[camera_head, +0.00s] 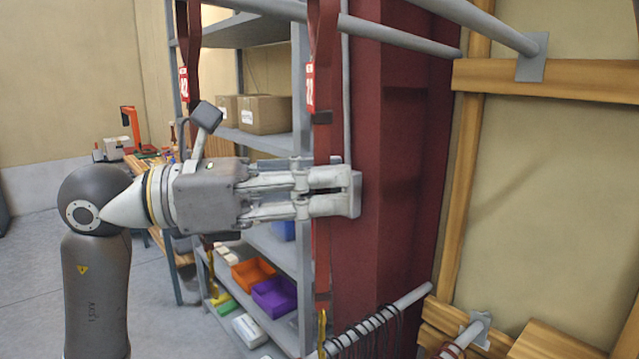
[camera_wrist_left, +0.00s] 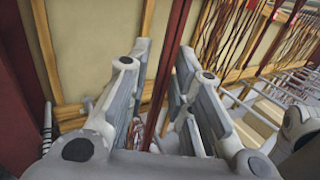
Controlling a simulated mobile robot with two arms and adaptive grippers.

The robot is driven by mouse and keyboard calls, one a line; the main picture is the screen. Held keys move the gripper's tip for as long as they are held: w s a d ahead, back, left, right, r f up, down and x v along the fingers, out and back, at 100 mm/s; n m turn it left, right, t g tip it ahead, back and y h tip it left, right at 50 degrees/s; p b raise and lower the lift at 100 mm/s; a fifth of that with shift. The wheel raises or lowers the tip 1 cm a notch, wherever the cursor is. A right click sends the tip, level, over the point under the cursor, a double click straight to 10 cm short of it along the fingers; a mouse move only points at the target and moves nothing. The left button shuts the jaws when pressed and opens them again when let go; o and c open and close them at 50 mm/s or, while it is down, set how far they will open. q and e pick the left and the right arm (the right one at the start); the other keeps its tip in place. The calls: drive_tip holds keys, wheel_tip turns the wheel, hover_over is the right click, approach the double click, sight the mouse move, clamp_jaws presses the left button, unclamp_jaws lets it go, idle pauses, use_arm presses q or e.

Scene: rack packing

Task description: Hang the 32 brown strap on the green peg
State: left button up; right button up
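A brown-red strap (camera_head: 322,140) hangs down in front of the red post, with a red and white tag (camera_head: 310,88) that appears to read 32. Its lower part ends near a yellow hook. A similar strap (camera_head: 194,50) with a tag hangs further left. My left gripper (camera_head: 335,192) is level across the nearer strap, covering its middle. In the left wrist view, a strap (camera_wrist_left: 170,75) runs between the parted fingers, with gaps visible beside it. I cannot make out a green peg.
A red post (camera_head: 385,200) stands just right of the gripper. Grey rails (camera_head: 400,38) cross above, and a lower rail (camera_head: 385,318) holds dark cords. Behind are grey shelves with cardboard boxes (camera_head: 265,114), an orange bin (camera_head: 253,273) and a purple bin (camera_head: 274,297).

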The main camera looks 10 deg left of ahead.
use_arm(q)
drive_tip(key=shift+o, duration=0.6)
drive_tip(key=v, duration=1.2)
drive_tip(key=shift+a, duration=0.1)
